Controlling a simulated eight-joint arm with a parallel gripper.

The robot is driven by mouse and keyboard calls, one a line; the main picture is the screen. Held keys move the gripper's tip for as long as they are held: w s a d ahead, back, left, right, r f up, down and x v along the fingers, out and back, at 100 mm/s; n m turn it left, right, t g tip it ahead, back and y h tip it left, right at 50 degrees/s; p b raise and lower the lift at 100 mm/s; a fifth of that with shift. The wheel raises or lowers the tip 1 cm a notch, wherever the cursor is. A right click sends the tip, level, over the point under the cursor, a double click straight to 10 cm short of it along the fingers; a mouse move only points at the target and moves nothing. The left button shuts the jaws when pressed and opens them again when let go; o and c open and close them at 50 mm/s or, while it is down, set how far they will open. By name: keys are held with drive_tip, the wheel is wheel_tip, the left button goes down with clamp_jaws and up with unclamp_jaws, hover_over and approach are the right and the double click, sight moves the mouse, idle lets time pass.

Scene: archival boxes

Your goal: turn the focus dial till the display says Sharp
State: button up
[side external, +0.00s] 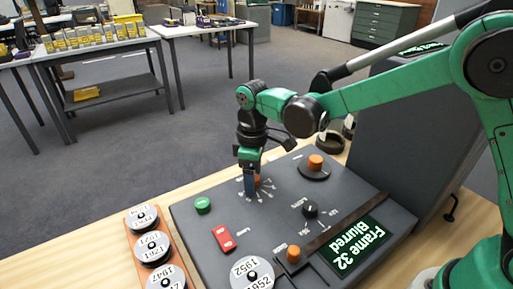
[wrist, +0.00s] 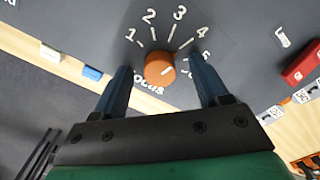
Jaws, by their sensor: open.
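The orange focus dial (wrist: 159,68) is on the dark panel, ringed by the numbers 1 to 5 with "Focus" lettered beside it. The display (side external: 352,245) reads "Frame 32 Blurred" in white on green.
The panel also has a green button (side external: 203,205), a red switch (side external: 223,238), a black knob (side external: 310,208), an orange knob on a dark base (side external: 315,162) and another orange control (side external: 293,254). Labelled reels (side external: 152,248) lie at the left. A dark bar (side external: 345,222) borders the display.

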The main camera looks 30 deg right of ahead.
clamp_jaws()
idle(0.3)
drive_tip(key=shift+m, duration=2.9)
unclamp_jaws()
